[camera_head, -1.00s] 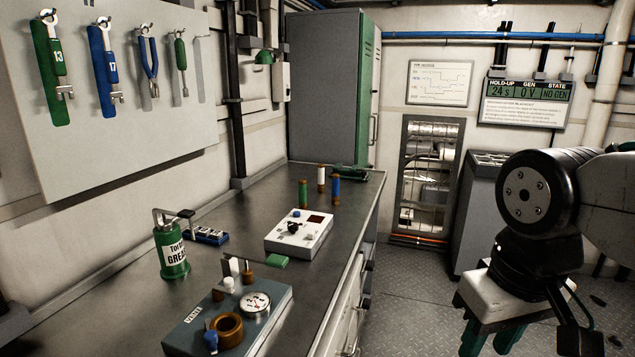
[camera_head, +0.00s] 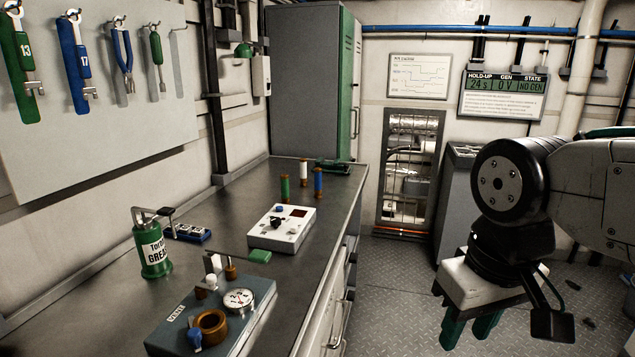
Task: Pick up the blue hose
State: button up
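I cannot make out a loose blue hose in this view. A blue pipe (camera_head: 480,30) runs along the wall near the ceiling. A small upright cylinder with a blue body (camera_head: 318,181) stands on the bench beside a green one (camera_head: 285,188) and a white one (camera_head: 303,172). My gripper (camera_head: 470,333) is at the lower right, over the floor, with its green fingers pointing down. Its fingertips are partly dark, and I cannot tell how far apart they are. It is well away from the bench objects.
The metal bench (camera_head: 200,262) holds a green grease can (camera_head: 152,248), a white control box (camera_head: 283,228) and a grey gauge box (camera_head: 210,315). Tools hang on a wall board (camera_head: 100,150). A grey cabinet (camera_head: 305,90) stands at the back. The floor (camera_head: 390,290) between bench and gripper is clear.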

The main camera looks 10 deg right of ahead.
aim_at(318, 171)
jog(key=z, duration=0.05)
jog(key=k, duration=0.6)
jog(key=z, duration=0.7)
jog(key=i, duration=0.7)
jog(key=z, duration=0.45)
jog(key=i, duration=1.2)
jog(key=u, duration=1.2)
jog(key=i, duration=0.35)
jog(key=u, duration=0.5)
